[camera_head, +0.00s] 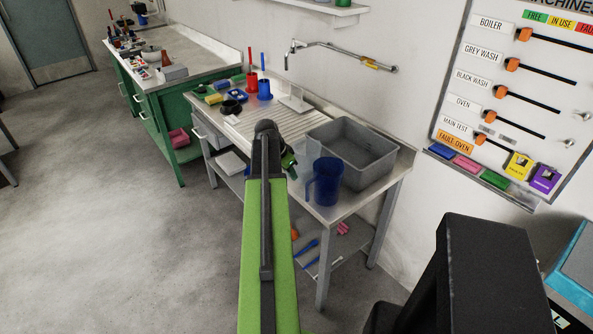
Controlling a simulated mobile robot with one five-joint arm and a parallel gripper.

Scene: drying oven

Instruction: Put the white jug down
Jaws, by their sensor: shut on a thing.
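I see no white jug in this view. A blue jug (327,183) stands upright near the front edge of the sink bench (345,211), with its handle on the left. My green and black arm reaches up the middle of the picture. A small green and black part shows just right of the arm's far end, left of the blue jug.
A grey basin (352,150) fills the bench's right part, behind the blue jug. The ribbed drainer (285,118) has bare room.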

